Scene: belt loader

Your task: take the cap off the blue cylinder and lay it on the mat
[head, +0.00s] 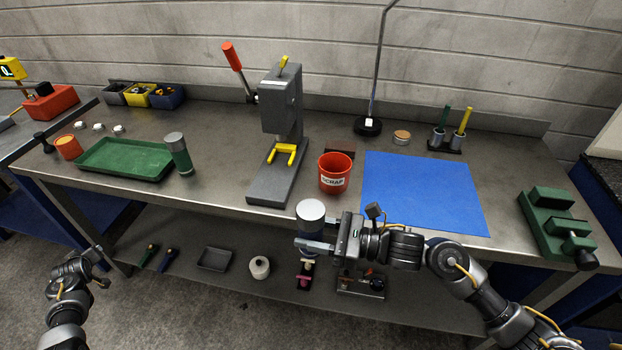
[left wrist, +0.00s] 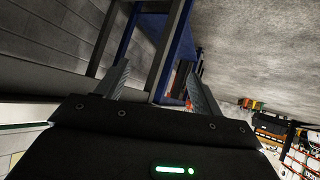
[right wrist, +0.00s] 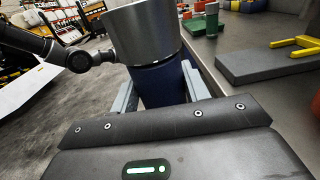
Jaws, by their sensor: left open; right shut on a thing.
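My right gripper (head: 316,234) is shut on the blue cylinder (right wrist: 160,84) and holds it upright in front of the bench edge. The wide silver-grey cap (right wrist: 144,32) sits on top of the cylinder; its pale top also shows in the head view (head: 310,211). In the head view the cap and gripper hide most of the cylinder. My left gripper (head: 98,262) is open and empty at the lower left, away from the cylinder, and its spread fingers show in the left wrist view (left wrist: 158,82). The blue mat (head: 420,192) lies flat and bare on the bench.
A red scrap bucket (head: 335,174) stands left of the mat, beside a grey press (head: 282,105). A green tray (head: 125,160) and a green cylinder with a grey cap (head: 179,155) stand farther left. A green vise (head: 554,226) is at the right end. A lower shelf (head: 205,230) holds small items.

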